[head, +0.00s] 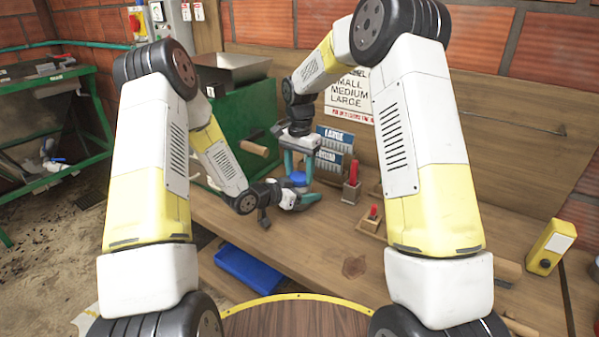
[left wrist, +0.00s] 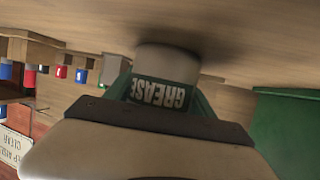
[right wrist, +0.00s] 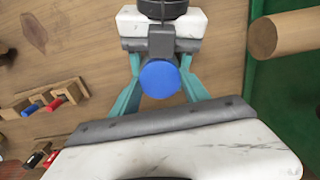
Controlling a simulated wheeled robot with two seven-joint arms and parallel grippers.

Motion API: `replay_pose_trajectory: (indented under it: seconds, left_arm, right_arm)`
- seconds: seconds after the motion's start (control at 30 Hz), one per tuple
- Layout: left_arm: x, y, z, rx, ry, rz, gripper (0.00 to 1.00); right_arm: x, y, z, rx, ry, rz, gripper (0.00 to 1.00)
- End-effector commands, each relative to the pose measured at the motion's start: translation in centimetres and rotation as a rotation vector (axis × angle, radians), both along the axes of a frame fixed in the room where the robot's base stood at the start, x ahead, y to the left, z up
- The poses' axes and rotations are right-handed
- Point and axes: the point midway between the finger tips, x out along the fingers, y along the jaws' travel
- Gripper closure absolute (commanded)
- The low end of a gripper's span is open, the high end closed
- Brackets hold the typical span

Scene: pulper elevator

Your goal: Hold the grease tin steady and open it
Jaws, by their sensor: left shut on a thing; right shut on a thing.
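The grease tin (left wrist: 162,65) stands on the wooden bench, pale with a dark label reading GREASE, which appears upside down in the left wrist view. My left gripper (head: 304,200) reaches in low from the left and is shut around its body. The blue lid (head: 298,180) sits directly above the left gripper; its round top faces the camera in the right wrist view (right wrist: 160,79). My right gripper (head: 299,170) points down from above with its teal fingers shut on the lid's sides. Whether there is a gap between lid and tin is hidden.
A wooden holder with a red-handled item (head: 352,189) and a smaller one (head: 371,218) stand right of the tin. A blue tray (head: 246,272) lies at lower left. A green machine (head: 240,130) stands behind. The bench front right is mostly clear.

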Motion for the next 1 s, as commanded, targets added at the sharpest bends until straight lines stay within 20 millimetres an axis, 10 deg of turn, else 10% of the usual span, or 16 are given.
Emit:
replay_pose_trajectory:
  seconds: [0.63, 0.67, 0.7, 1.0]
  left_arm:
    - [0.0, -0.01, -0.01, 0.0, 0.0, 0.0, 1.0]
    - [0.0, -0.01, -0.01, 0.0, 0.0, 0.0, 1.0]
    - [-0.01, 0.0, -0.01, 0.0, 0.0, 0.0, 1.0]
    - [-0.01, 0.0, -0.01, 0.0, 0.0, 0.0, 1.0]
  right_arm:
    - [0.03, 0.01, 0.07, -0.001, -0.002, 0.298, 0.95]
    - [0.03, 0.01, 0.07, -0.001, -0.002, 0.298, 0.43]
    - [0.03, 0.01, 0.07, -0.001, -0.002, 0.298, 0.35]
    - [0.02, 0.01, 0.06, -0.001, -0.002, 0.297, 0.25]
